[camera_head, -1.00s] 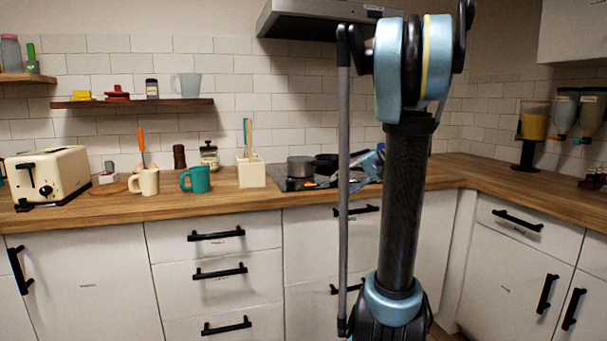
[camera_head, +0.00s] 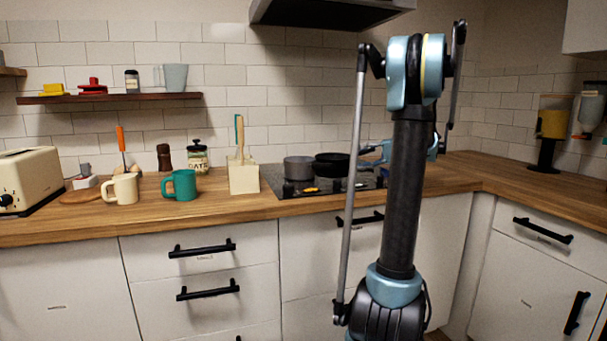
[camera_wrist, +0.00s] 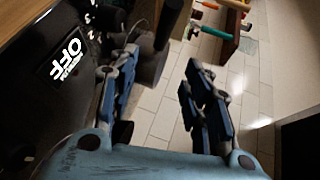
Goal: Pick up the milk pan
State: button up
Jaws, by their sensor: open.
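The milk pan, seemingly the small grey pot (camera_head: 298,168), stands on the left part of the black cooktop (camera_head: 287,189) in the head view. A black frying pan (camera_head: 333,167) sits just to its right. My gripper (camera_head: 366,155) is right of both pans, partly hidden behind my own arm, and apart from the grey pot. In the wrist view my gripper (camera_wrist: 162,70) is open, with nothing clearly held between its fingers. A dark rounded shape shows behind its left finger there; I cannot tell which pan it is.
A cream utensil holder (camera_head: 244,178) stands left of the cooktop. A teal mug (camera_head: 180,185), a cream mug (camera_head: 122,189) and a toaster (camera_head: 28,180) stand farther left. The range hood (camera_head: 330,11) hangs above. The wooden counter (camera_head: 455,176) right of the cooktop is mostly clear.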

aim_at(316, 166)
jog(key=x, duration=1.7)
jog(key=shift+w+a, duration=0.1)
jog(key=shift+w, duration=0.2)
grip_shut()
